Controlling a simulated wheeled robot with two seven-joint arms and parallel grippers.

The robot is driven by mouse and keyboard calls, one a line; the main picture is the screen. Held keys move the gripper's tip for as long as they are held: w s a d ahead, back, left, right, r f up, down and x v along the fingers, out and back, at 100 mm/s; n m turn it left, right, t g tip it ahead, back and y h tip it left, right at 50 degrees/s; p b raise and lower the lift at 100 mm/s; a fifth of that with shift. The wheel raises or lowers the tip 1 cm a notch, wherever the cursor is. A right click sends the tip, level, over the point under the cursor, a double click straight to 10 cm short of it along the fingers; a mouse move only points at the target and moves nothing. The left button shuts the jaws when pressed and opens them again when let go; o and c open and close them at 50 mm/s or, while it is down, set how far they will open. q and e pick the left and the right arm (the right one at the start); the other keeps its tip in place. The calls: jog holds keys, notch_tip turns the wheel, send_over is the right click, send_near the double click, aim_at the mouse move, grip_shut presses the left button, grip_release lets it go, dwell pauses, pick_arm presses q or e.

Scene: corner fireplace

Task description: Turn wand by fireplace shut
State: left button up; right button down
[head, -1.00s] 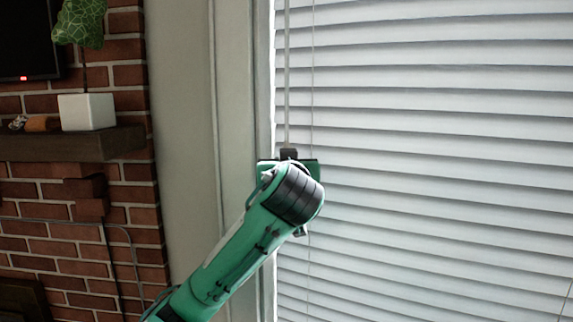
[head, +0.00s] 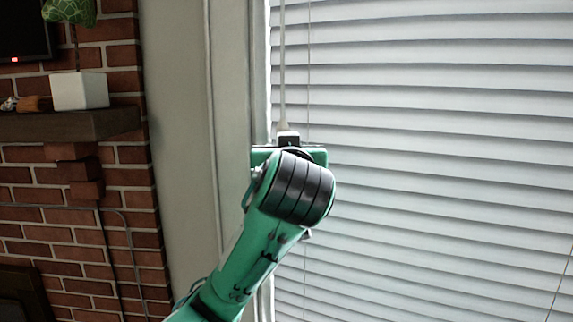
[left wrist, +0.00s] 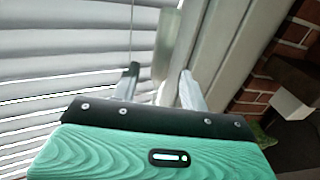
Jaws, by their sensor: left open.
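The wand (head: 283,70) is a thin pale rod hanging down along the left edge of the white blinds (head: 430,150). Its lower part goes behind my left gripper (head: 288,138) in the head view. In the left wrist view, my left gripper (left wrist: 160,74) is open, with its two fingers apart. A pale upright bar (left wrist: 167,50), which looks like the wand, shows in the gap between the fingers. I cannot tell if either finger touches it. A thin cord (left wrist: 130,35) hangs beside it. My right gripper is not in view.
The window frame (head: 258,70) stands just left of the wand. Further left are a brick wall (head: 125,240), a dark mantel shelf (head: 100,123) with a white plant pot (head: 80,91), and part of a black screen (head: 25,28).

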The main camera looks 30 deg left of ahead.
pick_arm(q)
jog(key=shift+v, duration=2.35)
jog(key=shift+s+a, duration=0.1)
